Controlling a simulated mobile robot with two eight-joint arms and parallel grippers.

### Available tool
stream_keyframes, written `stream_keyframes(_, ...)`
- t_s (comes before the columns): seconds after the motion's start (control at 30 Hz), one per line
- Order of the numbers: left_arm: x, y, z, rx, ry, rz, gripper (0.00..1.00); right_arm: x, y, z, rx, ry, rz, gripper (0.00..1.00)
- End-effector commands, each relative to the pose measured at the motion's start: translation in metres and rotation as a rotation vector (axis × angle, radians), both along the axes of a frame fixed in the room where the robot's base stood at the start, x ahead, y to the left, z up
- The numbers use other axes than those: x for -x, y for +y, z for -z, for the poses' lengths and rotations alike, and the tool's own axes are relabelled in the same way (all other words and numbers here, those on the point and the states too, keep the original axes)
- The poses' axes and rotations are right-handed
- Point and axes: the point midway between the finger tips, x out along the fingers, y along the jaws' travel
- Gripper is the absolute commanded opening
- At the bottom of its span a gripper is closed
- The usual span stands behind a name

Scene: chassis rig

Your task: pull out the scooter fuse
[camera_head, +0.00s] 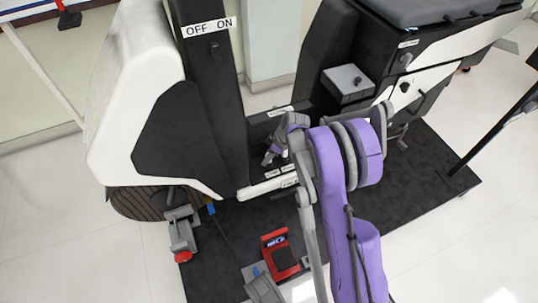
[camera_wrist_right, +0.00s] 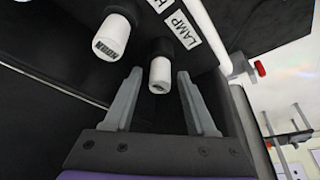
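The scooter (camera_head: 150,110) stands on a dark mat, with its fuse area low in the footwell. In the right wrist view, one white cylindrical fuse (camera_wrist_right: 160,74) sits in a black holder beside a LAMP label. A second white fuse (camera_wrist_right: 110,38), with lettering that looks like HORN, is to its left. My right gripper (camera_wrist_right: 159,88) is open, with its fingers on either side of the fuse by the LAMP label; contact cannot be made out. In the head view, my right gripper (camera_head: 270,155) reaches into the footwell, and the fuses are too small to tell.
The OFF ON column (camera_head: 213,75) rises left of my right gripper. A grey box (camera_head: 347,80) is to the right, near the seat base. A red device (camera_head: 280,252) is on the mat (camera_head: 440,165) in front. A dark pole (camera_head: 500,125) stands at the right.

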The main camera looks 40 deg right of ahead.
Motion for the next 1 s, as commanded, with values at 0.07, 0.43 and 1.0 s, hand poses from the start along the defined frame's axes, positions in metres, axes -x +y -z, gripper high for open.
stream_keyframes(0.07, 0.0, 0.0, 0.0, 0.0, 0.0, 0.0, 0.0, 0.0, 0.0, 0.0, 0.0, 0.0, 0.0, 0.4)
stream_keyframes(0.43, 0.0, 0.0, 0.0, 0.0, 0.0, 0.0, 0.0, 0.0, 0.0, 0.0, 0.0, 0.0, 0.0, 0.0)
stream_keyframes(1.0, 0.002, 0.0, -0.014, 0.0, -0.004, 0.0, 0.0, 0.0, 0.0, -0.018, 0.0, 0.0, 0.0, 0.0)
